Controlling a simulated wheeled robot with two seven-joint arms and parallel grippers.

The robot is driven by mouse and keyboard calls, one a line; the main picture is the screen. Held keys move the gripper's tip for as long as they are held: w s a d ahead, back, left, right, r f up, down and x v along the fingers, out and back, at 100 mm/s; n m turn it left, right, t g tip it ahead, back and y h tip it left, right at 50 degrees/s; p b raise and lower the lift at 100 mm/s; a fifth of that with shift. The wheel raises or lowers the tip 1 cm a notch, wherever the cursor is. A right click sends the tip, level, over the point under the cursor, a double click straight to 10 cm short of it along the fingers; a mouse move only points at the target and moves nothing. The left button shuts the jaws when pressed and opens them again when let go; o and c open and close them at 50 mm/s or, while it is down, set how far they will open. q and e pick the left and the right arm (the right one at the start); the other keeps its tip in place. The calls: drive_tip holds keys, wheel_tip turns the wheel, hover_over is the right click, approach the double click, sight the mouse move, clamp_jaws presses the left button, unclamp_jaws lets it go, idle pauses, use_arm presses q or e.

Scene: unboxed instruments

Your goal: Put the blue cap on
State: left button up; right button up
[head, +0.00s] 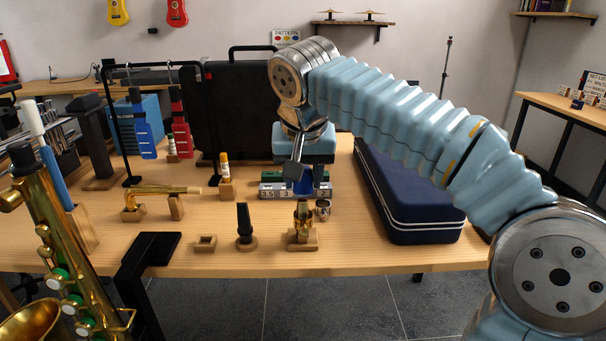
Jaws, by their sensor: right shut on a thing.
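My right gripper (305,177) is above the middle of the wooden table, pointing down. It is shut on what looks like the blue cap (319,179), a small dark-blue piece partly hidden by the fingers. Just behind and below it are small flat boxes (280,190), one green and one grey; contact with them cannot be told. In front of the gripper a brass-coloured mouthpiece piece (302,213) stands upright on a wooden block. A black mouthpiece (244,220) stands on a round wooden base to its left. My left gripper is not in view.
A small silver cup-like piece (322,208) lies close to the brass piece. A yellow tube (224,166) stands in a wooden holder. A dark blue case (408,192) is right of the gripper. A saxophone (62,235) fills the left foreground. The table's front right is clear.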

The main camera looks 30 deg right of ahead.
drive_tip(key=shift+f, duration=0.1)
idle(0.6)
drive_tip(key=shift+f, duration=0.3)
drive_tip(key=shift+f+b, duration=0.3)
idle(0.4)
idle(0.5)
drive_tip(key=shift+f+b, duration=1.3)
drive_tip(key=shift+f, duration=0.5)
idle(0.7)
idle(0.4)
drive_tip(key=o, duration=1.2)
drive_tip(key=shift+c, duration=0.9)
